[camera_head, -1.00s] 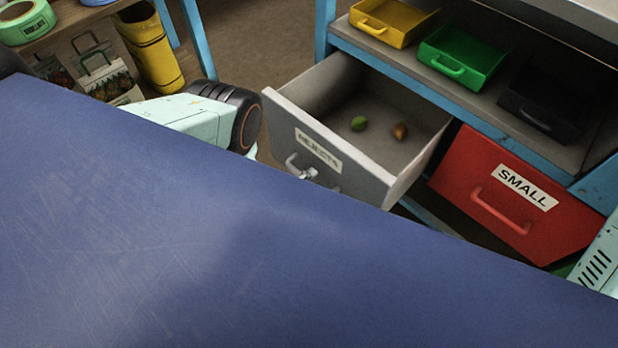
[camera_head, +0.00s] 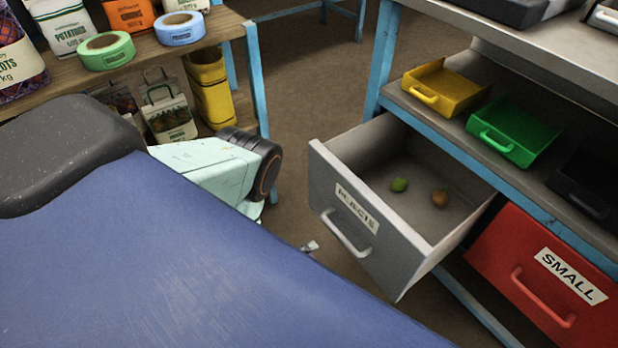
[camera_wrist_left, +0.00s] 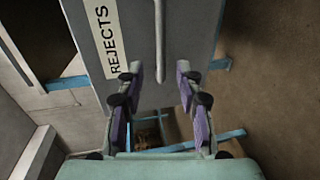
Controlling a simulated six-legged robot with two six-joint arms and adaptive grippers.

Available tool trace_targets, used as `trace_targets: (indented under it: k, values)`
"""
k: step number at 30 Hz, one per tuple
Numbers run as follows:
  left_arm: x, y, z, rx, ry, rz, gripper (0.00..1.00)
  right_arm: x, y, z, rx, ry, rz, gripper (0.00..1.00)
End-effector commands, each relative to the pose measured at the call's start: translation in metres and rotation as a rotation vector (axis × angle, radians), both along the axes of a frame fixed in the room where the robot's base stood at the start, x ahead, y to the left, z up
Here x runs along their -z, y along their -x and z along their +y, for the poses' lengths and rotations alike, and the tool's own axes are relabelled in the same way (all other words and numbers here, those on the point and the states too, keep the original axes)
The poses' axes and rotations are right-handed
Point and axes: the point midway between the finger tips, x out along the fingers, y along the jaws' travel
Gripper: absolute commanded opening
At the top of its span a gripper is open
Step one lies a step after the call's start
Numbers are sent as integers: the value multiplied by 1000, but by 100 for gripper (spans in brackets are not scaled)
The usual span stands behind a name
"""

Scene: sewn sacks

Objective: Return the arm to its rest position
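My left gripper (camera_wrist_left: 160,75) is open and empty in the left wrist view, its two fingers apart in front of the grey REJECTS drawer (camera_wrist_left: 182,30). The drawer's bar handle (camera_wrist_left: 159,40) runs up to near the gap between the fingertips. I cannot tell whether they touch it. In the head view only a small tip of the left gripper (camera_head: 310,247) shows past my blue body, apart from the handle (camera_head: 346,233). The grey drawer (camera_head: 335,180) is pulled open. A green round item (camera_head: 399,185) and a brown one (camera_head: 439,199) lie in it. My right gripper is out of view.
A red SMALL drawer (camera_head: 520,265) is right of the grey one. Yellow (camera_head: 455,88) and green (camera_head: 525,138) bins sit on the shelf above. A wooden shelf (camera_head: 225,25) with tape rolls and sacks stands at the left. Brown floor (camera_head: 310,95) is clear between.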

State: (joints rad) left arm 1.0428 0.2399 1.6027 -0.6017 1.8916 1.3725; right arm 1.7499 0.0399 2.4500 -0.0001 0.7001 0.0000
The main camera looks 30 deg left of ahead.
Motion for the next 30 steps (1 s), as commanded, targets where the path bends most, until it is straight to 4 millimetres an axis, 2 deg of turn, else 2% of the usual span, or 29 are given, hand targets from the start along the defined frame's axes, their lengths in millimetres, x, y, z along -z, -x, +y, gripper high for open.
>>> trace_targets:
  k: [9,11,13,14,18,21,23,26,29,30]
  values:
    - [1,0,0,6,-24,-5,36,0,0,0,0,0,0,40]
    - [5,1,-1,21,-79,-3,36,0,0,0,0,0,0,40]
    - [20,7,1,44,-199,34,36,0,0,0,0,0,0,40]
    - [29,14,3,57,-263,68,36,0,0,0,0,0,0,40]
    - [71,71,7,181,-575,304,36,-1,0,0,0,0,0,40]
    - [76,110,6,327,-762,470,36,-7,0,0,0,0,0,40]
    - [71,133,4,438,-856,565,36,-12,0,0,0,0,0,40]
    - [46,172,0,646,-975,711,36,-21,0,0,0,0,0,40]
    - [1,205,-4,861,-1048,829,36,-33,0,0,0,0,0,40]
    - [-20,215,-4,934,-1063,867,36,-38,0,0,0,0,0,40]
